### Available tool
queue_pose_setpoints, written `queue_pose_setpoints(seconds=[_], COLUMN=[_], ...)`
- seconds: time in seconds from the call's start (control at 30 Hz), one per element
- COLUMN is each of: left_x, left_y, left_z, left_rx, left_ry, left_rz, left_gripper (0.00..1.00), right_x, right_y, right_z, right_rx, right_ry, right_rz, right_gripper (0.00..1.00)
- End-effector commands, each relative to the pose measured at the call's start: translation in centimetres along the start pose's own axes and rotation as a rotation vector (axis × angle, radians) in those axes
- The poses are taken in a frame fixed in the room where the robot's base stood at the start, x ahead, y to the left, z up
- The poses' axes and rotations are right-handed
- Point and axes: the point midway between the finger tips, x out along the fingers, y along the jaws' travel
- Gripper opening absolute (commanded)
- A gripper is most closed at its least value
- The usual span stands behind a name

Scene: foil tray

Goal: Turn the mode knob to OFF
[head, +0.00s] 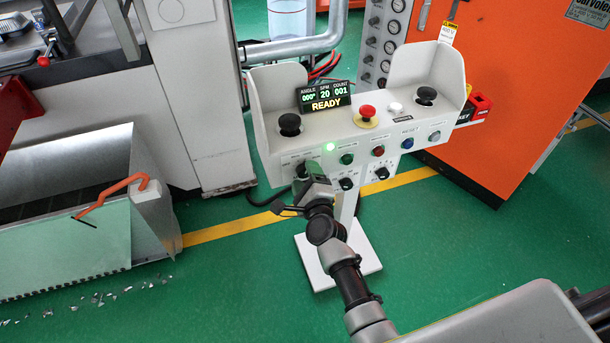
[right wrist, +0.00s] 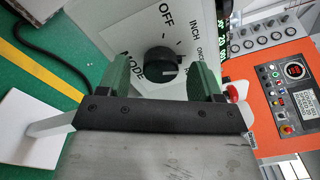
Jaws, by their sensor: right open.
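The mode knob (right wrist: 160,62) is a round black knob on a white panel in the right wrist view. The printed words OFF, INCH and MODE stand around it, along with a partly hidden label. I cannot tell for sure where its pointer stands. My right gripper (right wrist: 160,72) is open, with one green finger on each side of the knob; I cannot tell whether they touch it. In the head view my right gripper (head: 306,183) is at the lower left of the control stand (head: 325,128) and mostly hides the knob. My left gripper is not in view.
The display (head: 323,97) reads READY. A red emergency button (head: 367,111), black palm buttons and several coloured buttons are on the stand. Two smaller black switches (head: 346,183) sit right of my gripper. An orange cabinet (head: 510,90) stands behind, a scrap bin (head: 65,210) at left.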

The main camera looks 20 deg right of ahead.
Motion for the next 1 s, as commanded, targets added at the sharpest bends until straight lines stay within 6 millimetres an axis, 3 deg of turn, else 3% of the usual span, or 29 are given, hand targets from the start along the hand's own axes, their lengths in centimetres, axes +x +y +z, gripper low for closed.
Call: queue_pose_setpoints(seconds=[0.4, 0.7, 1.0], left_x=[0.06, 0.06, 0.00], left_y=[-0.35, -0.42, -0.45], left_z=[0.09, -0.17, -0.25], left_rx=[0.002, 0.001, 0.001], left_ry=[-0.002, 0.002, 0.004], left_rz=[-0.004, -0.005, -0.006], left_gripper=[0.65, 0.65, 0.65], right_x=[0.86, 0.84, 0.83], right_y=[0.01, 0.01, 0.02], right_z=[-0.03, -0.02, -0.02], right_rx=[-0.001, -0.001, -0.034], right_ry=[0.000, 0.000, -0.001], right_rz=[0.000, 0.001, -0.001], right_gripper=[0.64, 0.18, 0.16])
